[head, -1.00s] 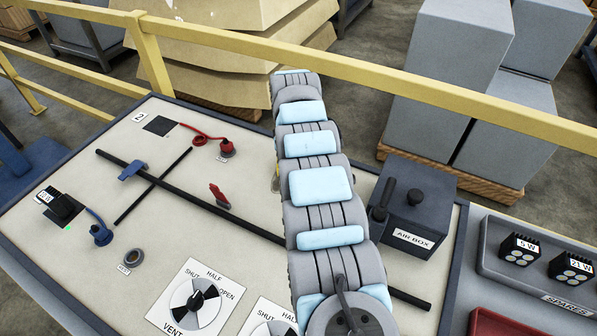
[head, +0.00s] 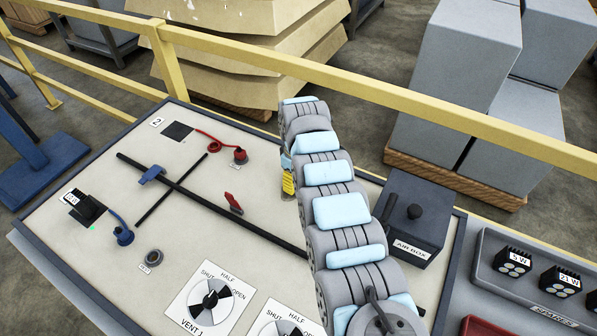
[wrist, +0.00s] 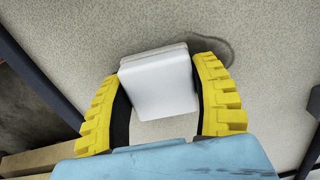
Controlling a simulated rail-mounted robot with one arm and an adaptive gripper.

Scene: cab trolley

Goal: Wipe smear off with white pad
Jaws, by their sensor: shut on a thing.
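My gripper (wrist: 163,95) is shut on the white pad (wrist: 165,90), a pale block held between its two yellow fingers in the wrist view. A dark, rounded smear (wrist: 222,52) shows on the speckled panel just right of the pad, partly behind the right finger. I cannot tell whether the pad touches the panel. In the head view my arm covers the pad and the smear; only part of a yellow finger (head: 288,184) shows beside the arm, over the far part of the panel (head: 110,190).
The black air box (head: 413,220) stands right of my arm. A long black rail (head: 205,205) with a blue clip (head: 151,175) and a red lever (head: 233,203) lies to the left. A yellow railing (head: 370,105) runs behind the panel. A grey tray (head: 490,285) is at right.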

